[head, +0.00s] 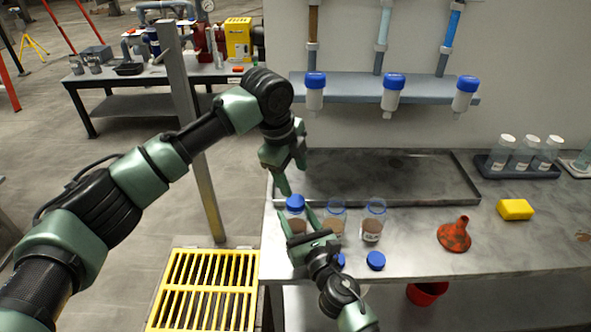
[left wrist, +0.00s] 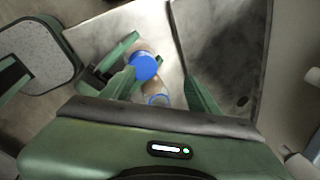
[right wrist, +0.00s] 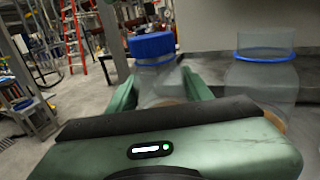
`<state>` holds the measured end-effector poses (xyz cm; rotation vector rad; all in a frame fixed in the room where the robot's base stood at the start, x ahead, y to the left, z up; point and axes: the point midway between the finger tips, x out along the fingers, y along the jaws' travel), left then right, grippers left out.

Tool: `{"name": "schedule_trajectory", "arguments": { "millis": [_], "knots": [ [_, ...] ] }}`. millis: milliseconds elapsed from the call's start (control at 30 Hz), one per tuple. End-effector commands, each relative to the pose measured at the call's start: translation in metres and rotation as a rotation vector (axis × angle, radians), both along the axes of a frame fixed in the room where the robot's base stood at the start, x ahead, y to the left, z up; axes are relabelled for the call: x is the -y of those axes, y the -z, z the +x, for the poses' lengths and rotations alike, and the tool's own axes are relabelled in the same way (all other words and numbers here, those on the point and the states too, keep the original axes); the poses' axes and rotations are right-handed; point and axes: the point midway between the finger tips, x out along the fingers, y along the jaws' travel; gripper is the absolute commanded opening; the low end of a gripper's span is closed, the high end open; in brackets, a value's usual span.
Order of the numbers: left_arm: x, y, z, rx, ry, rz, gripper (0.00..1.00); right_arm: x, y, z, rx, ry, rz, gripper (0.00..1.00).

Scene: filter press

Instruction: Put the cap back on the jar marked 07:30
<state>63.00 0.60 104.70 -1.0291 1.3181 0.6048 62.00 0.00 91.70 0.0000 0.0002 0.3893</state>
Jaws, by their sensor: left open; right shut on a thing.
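Three clear jars with brown contents stand near the bench's front left. The left jar (head: 297,227) has a blue cap (head: 295,203) on its mouth; the cap also shows in the right wrist view (right wrist: 153,46). I cannot tell if it is screwed tight. My right gripper (head: 298,217) is shut on this jar's body. My left gripper (head: 293,180) is open just above the cap, which shows in the left wrist view (left wrist: 143,66). The middle jar (head: 335,222) and right jar (head: 373,222) are uncapped. Labels are too small to read.
Two loose blue caps, one by my right wrist (head: 341,260) and one to its right (head: 376,260), lie in front. A shallow metal tray (head: 440,165) is behind the jars. An orange funnel (head: 454,236) and yellow sponge (head: 515,209) lie right. Capped vessels hang above the tray.

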Motion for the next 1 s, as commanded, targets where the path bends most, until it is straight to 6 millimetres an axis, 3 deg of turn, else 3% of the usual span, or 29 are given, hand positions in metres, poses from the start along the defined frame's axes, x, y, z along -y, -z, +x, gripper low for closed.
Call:
{"name": "schedule_trajectory", "arguments": {
  "millis": [500,1000],
  "knots": [
    [0.002,-0.008,0.002,-0.244,-1.243,-0.159,0.60,0.000,0.000,0.000,0.000,0.000,0.000,0.00],
    [0.004,-0.014,-0.002,-0.356,-2.462,-0.287,0.60,0.000,0.000,0.000,0.000,0.000,0.000,0.00]
  ]
}}
